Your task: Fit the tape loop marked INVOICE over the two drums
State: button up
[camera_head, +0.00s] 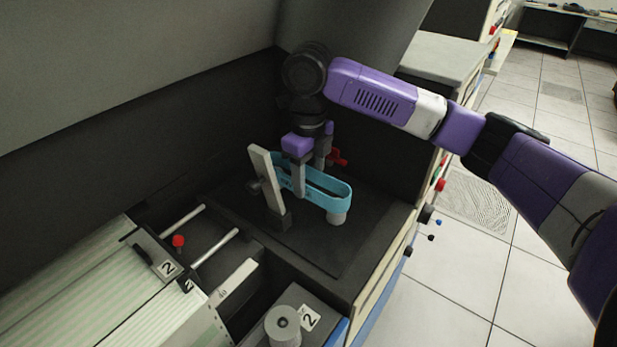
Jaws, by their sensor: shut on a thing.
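The light-blue tape loop (328,200) is a long oval band, held level above the dark deck (345,250). Dark lettering shows on its near side, partly hidden and too small to read. My gripper (305,188) points down and is shut on the loop's left-middle part. A short grey drum (337,218) stands under the loop's right end; I cannot tell whether the band is around it or just above it. The loop's left end is behind a tilted pale grey bar (265,182) on a dark foot. A second drum is not clearly visible there.
Dark walls enclose the deck at the back and left. Red parts (338,157) sit just behind my gripper. In front are a striped card tray (95,290), two metal rods (215,247) and a grey spool (283,325). The deck's front right is clear.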

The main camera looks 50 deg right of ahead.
aim_at(309, 203)
jog(key=shift+f+b, duration=1.45)
jog(key=shift+f, duration=0.7)
dwell(1.4)
jog(key=o, duration=1.4)
jog(key=shift+r, duration=0.1)
